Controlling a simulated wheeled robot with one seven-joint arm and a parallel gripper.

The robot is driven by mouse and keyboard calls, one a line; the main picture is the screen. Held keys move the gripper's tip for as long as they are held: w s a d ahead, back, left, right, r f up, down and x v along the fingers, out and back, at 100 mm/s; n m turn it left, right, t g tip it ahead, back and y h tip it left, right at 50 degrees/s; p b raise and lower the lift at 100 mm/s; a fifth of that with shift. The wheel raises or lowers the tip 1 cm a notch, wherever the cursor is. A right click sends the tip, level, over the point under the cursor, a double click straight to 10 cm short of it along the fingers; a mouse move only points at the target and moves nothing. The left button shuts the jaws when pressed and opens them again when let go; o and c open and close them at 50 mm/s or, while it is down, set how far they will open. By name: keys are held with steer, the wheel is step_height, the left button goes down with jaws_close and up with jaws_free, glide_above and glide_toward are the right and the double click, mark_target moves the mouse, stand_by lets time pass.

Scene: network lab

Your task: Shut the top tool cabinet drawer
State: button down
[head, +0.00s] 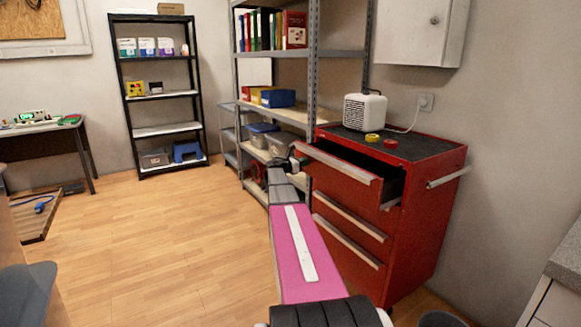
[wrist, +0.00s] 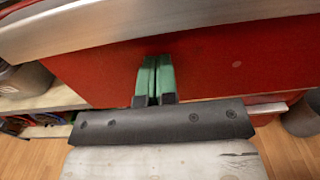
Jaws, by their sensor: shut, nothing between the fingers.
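The red tool cabinet (head: 425,215) stands against the right wall. Its top drawer (head: 338,174) is pulled out, and its dark inside shows behind the front panel. A pale metal handle strip runs along the drawer front. My gripper (head: 299,161) is at the left end of the drawer front. In the wrist view, the green fingertips (wrist: 156,62) are together and empty, pointing at the red drawer face (wrist: 215,65) just below the handle strip (wrist: 140,28). Whether they touch the face I cannot tell.
A small white heater (head: 365,111), a yellow tape roll (head: 372,138) and a red one (head: 391,143) sit on the cabinet top. The lower drawers (head: 345,238) look shut. A grey shelf rack (head: 314,60) stands left of the cabinet.

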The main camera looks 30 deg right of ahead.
steer(key=d, duration=0.5)
steer(key=w+d, duration=0.1)
steer(key=d, duration=0.8)
steer(key=shift+w+d, duration=0.15)
steer(key=shift+d, duration=0.15)
steer(key=shift+d+r, duration=0.1)
steer(key=shift+d, duration=0.05)
steer(key=s+a, duration=0.1)
steer(key=a, duration=1.4)
steer(key=shift+s, duration=0.15)
steer(key=s+a+f+m+y, duration=0.5)
steer(key=s+a+f, duration=0.3)
steer(key=a, duration=0.4)
steer(key=s+a+f+m+y, duration=0.45)
steer(key=s+a+f, duration=0.25)
steer(key=a+f, duration=0.4)
steer(key=s+a+f+m+y, duration=0.2)
steer(key=s+a+m+y, duration=0.2)
steer(key=s+a, duration=0.4)
steer(key=s+a+f+m+g+y, duration=0.1)
steer(key=s+a+f+m+y, duration=0.2)
steer(key=s+a, duration=0.6)
steer(key=a+m+y, duration=0.1)
steer(key=a+m, duration=0.1)
steer(key=a, duration=0.5)
steer(key=shift+a, duration=0.2)
steer(key=shift+s+f+y, duration=0.1)
steer(key=shift+y, duration=0.15)
